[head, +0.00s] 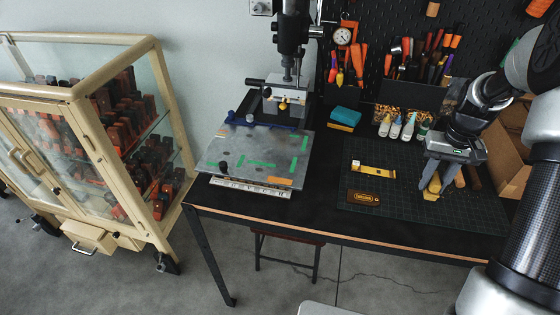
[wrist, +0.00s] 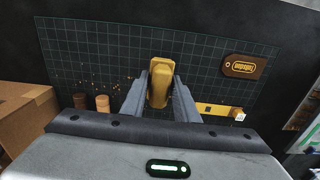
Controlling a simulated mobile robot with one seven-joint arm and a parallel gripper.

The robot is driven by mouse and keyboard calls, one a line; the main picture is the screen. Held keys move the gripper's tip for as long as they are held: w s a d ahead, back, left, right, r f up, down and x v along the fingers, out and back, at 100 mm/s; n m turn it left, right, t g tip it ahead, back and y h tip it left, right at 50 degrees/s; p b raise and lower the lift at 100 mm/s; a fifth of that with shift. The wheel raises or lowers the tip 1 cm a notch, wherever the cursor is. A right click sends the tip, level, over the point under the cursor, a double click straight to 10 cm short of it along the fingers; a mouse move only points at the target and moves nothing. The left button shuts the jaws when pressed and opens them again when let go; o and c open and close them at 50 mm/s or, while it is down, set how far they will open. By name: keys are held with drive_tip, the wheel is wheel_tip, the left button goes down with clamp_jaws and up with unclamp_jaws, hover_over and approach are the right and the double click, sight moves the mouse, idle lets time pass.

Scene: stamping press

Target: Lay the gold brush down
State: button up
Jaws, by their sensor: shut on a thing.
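The gold brush (head: 434,187) is between the fingers of my gripper (head: 437,177), which is shut on it over the right part of the green cutting mat (head: 405,200). In the wrist view the brush (wrist: 160,80) stands out between the two grey fingers (wrist: 160,98), pointing away from the palm. Its lower end is close to the mat; I cannot tell whether it touches. A yellow strip with a small white block (head: 373,171) lies on the mat to the left of the brush. A brown leather tag (head: 364,197) lies below that strip.
Two wooden cylinders (wrist: 92,102) stand beside the gripper. A cardboard box (head: 508,170) is at the right. Several bottles (head: 402,127) and tool bins (head: 412,94) line the back. The press plate (head: 262,150) is at left. The mat's front middle is clear.

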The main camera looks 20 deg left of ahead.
drive_tip(key=shift+f, duration=0.2)
idle(0.3)
drive_tip(key=shift+f+b, duration=1.35)
drive_tip(key=shift+f, duration=0.55)
drive_tip(key=o, duration=1.1)
drive_tip(key=shift+r, duration=0.15)
wheel_tip(320, 180, up, 17)
drive_tip(key=shift+r+p, duration=0.15)
drive_tip(key=shift+p, duration=0.5)
